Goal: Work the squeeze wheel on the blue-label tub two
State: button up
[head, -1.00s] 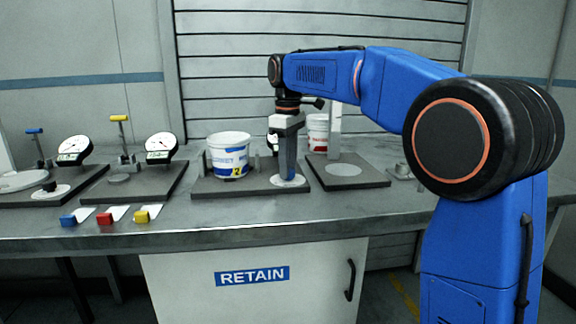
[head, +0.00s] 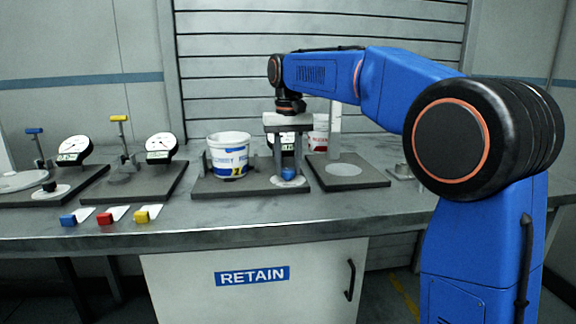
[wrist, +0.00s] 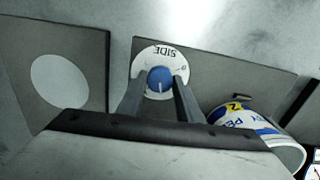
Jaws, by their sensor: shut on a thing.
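The tub (head: 229,143) is white with a blue and yellow label marked 2, standing on a dark base plate. It also shows at the lower right of the wrist view (wrist: 262,125). The squeeze wheel is a blue knob (head: 289,173) on a round white dial at the right end of the same plate. In the wrist view the knob (wrist: 160,79) has a pale pointer line, and the dial (wrist: 148,60) reads SIDE. My gripper (head: 287,168) points down with its fingers (wrist: 158,95) shut on the knob's two sides.
Two dial gauges (head: 161,147) stand at the left.

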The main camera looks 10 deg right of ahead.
aim_at(288, 170)
jog(key=m, duration=0.4)
jog(key=shift+m, duration=2.3)
jog(key=shift+r, duration=0.1)
jog(key=o, duration=1)
jog(key=shift+o, duration=0.2)
notch_tip(288, 170, up, 17)
jog(key=shift+r, duration=0.1)
